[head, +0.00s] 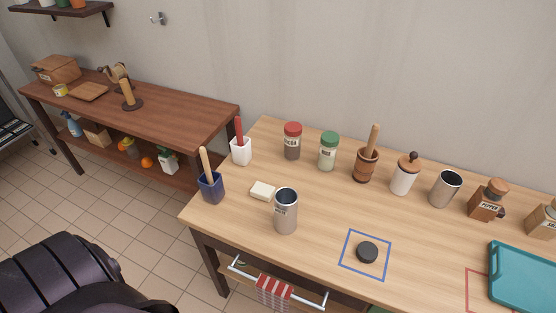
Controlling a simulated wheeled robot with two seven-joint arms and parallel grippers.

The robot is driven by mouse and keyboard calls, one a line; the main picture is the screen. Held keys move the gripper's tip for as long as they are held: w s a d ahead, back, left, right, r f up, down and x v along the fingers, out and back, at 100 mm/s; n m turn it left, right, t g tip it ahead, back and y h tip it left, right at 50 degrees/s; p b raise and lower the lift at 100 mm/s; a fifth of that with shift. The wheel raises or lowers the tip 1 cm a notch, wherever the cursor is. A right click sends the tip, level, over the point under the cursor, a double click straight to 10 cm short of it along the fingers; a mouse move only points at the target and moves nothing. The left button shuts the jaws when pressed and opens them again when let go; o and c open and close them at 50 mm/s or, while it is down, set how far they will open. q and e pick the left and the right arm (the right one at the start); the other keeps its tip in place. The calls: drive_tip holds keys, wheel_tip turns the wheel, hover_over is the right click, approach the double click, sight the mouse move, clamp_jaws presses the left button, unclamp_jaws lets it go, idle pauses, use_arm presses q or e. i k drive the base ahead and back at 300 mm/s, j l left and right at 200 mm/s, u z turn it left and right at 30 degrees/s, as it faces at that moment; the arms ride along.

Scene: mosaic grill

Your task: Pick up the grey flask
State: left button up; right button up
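Two open-topped grey metal cylinders stand upright on the light wood table (335,198). One grey cylinder (286,213) is near the front edge, left of the blue square outline, with a small label on its side. I cannot tell for sure which one is the grey flask. Neither of my grippers is in view.
A white block (262,191) and a blue pot (211,187) are left of the front cylinder. A black disc (367,252) lies in the blue outline. A teal tray (526,280) is at right.

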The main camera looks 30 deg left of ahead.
sight(285, 208)
drive_tip(key=k+j+u, duration=0.1)
drive_tip(key=u, duration=0.65)
drive_tip(key=j, duration=0.1)
